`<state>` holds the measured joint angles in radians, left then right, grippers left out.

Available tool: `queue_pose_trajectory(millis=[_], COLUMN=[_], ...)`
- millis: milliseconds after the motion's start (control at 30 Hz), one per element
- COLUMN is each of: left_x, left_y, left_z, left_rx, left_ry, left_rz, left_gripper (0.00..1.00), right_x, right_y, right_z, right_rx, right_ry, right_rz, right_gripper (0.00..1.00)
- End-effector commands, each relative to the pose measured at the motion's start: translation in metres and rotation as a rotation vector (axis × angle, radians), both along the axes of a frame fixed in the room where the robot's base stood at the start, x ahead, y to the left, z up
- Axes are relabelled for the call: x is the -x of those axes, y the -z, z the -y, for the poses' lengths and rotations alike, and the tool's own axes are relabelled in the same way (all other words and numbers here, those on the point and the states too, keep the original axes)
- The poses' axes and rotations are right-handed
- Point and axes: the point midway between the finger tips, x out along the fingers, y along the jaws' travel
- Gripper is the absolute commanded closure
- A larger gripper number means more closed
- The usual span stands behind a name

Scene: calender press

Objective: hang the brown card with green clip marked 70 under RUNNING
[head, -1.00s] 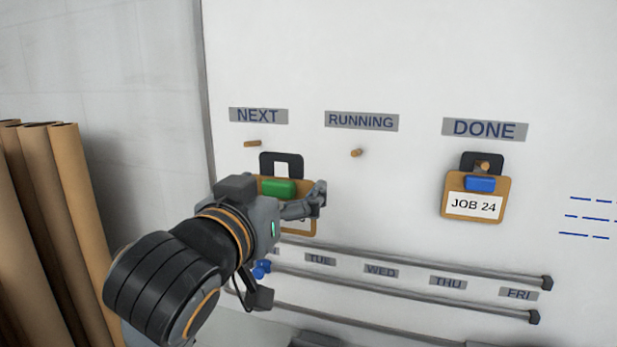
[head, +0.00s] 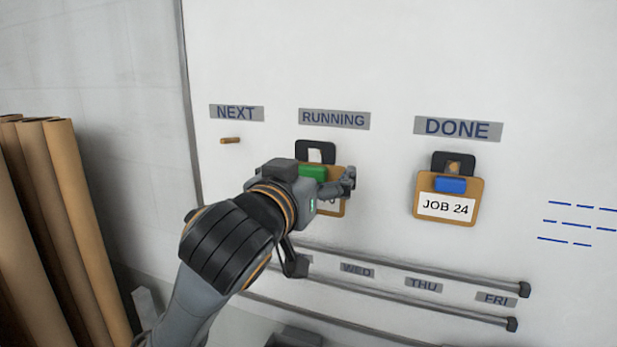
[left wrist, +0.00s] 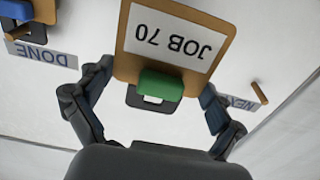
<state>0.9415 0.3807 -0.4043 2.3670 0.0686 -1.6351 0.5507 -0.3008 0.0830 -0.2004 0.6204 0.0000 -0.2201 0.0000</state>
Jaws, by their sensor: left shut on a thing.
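The brown card with the green clip (head: 313,172) is in my left gripper (head: 335,188), under the RUNNING label (head: 334,119) in the head view. Its black hanger loop stands upright just below that label. The RUNNING peg is hidden; I cannot tell whether it is in the loop. In the left wrist view the card (left wrist: 168,75) appears upside down and reads JOB 70, with a gripper finger (left wrist: 153,105) on each side. My right gripper is not in view.
The NEXT label (head: 236,113) has an empty wooden peg (head: 230,140) below it. A card marked JOB 24 (head: 446,205) with a blue clip hangs under DONE (head: 458,128). Weekday rails (head: 420,270) run below. Brown rolls (head: 75,220) stand at the left.

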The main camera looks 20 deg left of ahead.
Motion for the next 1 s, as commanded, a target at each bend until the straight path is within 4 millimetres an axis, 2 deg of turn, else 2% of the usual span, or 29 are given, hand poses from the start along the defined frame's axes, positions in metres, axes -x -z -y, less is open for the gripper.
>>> queue_pose_trajectory(millis=[267,700,1000], left_x=[-0.017,-0.043,-0.06], left_y=[0.002,0.004,0.007], left_z=[0.0,0.002,0.002], left_rx=[0.0,0.0,0.001], left_ry=[0.0,0.0,0.0], left_rz=[0.0,0.0,-0.001], left_gripper=[0.3,0.3,0.3], right_x=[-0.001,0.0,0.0], right_y=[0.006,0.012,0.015], right_z=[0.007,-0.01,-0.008], right_rx=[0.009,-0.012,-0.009], right_ry=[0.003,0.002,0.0], right_rz=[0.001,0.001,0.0], right_gripper=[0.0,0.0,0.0])
